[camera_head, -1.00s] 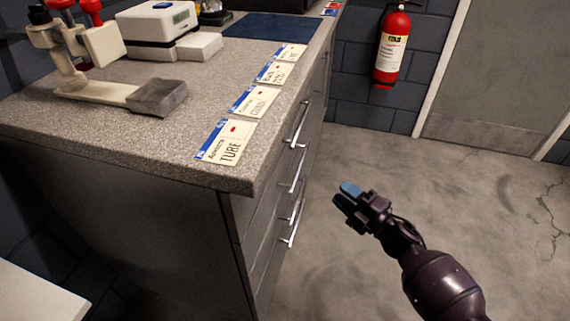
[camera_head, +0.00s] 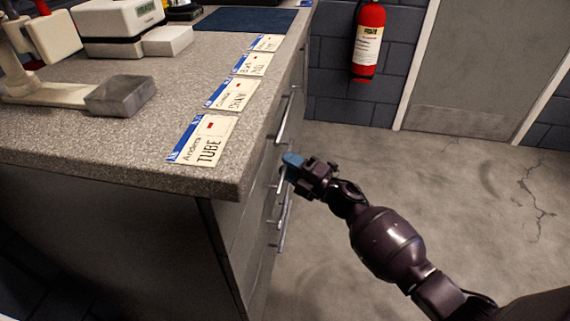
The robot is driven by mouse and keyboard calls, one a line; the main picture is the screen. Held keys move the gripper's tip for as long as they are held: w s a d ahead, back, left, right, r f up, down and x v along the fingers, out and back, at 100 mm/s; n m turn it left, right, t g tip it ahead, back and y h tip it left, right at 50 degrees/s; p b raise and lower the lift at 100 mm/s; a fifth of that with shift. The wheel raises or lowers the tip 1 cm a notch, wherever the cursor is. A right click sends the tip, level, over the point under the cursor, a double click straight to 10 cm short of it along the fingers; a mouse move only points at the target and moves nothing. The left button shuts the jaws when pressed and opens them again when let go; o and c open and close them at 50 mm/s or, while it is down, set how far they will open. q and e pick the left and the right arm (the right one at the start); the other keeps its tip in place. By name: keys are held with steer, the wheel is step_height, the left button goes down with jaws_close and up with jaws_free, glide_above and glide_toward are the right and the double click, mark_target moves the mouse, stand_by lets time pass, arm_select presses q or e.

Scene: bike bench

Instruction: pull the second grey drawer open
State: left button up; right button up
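The grey drawers (camera_head: 236,236) are stacked under the worktop, their fronts seen at a steep angle. Each has a silver bar handle. The top handle (camera_head: 284,117) is above my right gripper. The second handle (camera_head: 281,181) is right at the fingertips. My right gripper (camera_head: 291,166) comes in from the lower right, with blue fingertips that look apart. I cannot tell whether they touch the second handle or have it between them. The drawers look closed. My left gripper is not in view.
The speckled worktop (camera_head: 150,150) has a sharp corner above the drawers, with several labelled cards (camera_head: 207,141) along its edge. A grey block (camera_head: 120,95) lies on it. A fire extinguisher (camera_head: 368,40) hangs on the back wall. The floor (camera_head: 430,190) to the right is clear.

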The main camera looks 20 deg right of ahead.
steer(key=shift+w+a+r, duration=0.1)
steer(key=shift+w+a, duration=0.2)
steer(key=shift+w, duration=0.2)
jaws_close()
